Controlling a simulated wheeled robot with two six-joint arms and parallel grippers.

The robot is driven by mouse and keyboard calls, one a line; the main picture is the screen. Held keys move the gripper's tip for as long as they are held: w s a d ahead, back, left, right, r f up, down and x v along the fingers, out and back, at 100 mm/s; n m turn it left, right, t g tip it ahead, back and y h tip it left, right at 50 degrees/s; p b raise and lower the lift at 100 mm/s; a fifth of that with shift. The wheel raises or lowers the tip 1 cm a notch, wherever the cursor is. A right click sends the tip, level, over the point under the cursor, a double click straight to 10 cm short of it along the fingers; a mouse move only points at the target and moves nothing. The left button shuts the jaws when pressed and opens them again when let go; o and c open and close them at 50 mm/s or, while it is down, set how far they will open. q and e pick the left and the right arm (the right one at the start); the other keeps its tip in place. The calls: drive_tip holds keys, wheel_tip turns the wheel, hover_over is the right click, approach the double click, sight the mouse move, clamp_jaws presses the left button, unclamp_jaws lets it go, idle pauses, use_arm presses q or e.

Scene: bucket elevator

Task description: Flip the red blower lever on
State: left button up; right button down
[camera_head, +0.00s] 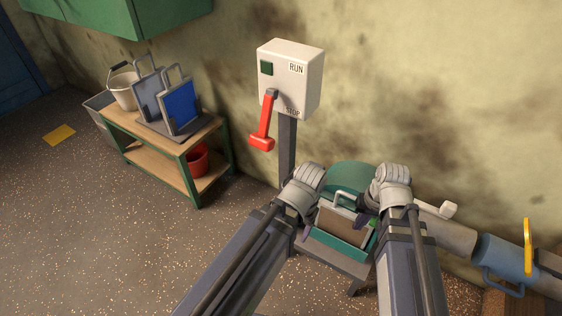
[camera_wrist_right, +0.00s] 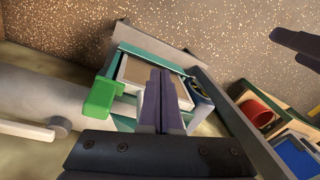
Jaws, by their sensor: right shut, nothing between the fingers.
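The red blower lever (camera_head: 263,125) hangs down from the front of a white control box (camera_head: 291,77). The box is marked RUN at the top and STOP lower down, with a dark green square at its upper left. The lever's handle points down, past the STOP mark. My right gripper (camera_head: 363,221) is low and to the right of the lever, well apart from it. In the right wrist view its dark fingers (camera_wrist_right: 162,100) are together and empty. My left gripper (camera_head: 309,222) is below and right of the lever, not touching it; its jaws are too small to read.
A teal machine (camera_head: 350,175) with a handled panel stands below my grippers. A grey pipe (camera_head: 448,236) with a blue section (camera_head: 505,262) and yellow lever (camera_head: 528,245) runs right. A wooden-topped cart (camera_head: 155,133) stands left. Floor before the box is clear.

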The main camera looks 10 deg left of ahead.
wheel_tip(320, 180, down, 5)
drive_tip(key=w+a+m+y+b, duration=0.1)
drive_tip(key=w+a+y+b, duration=0.1)
drive_tip(key=a+y+b, duration=0.15)
drive_tip(key=m+t+y+b, duration=0.15)
drive_tip(key=m+y, duration=0.35)
drive_tip(key=y, duration=0.9)
approach(289, 138)
drive_tip(key=s+r, duration=0.2)
use_arm(q)
wheel_tip(289, 138, down, 6)
drive_tip(key=shift+f, duration=0.2)
use_arm(e)
drive_tip(key=shift+a+f+t, duration=0.1)
drive_tip(key=shift+f+t, duration=0.05)
drive_tip(key=shift+t, duration=0.1)
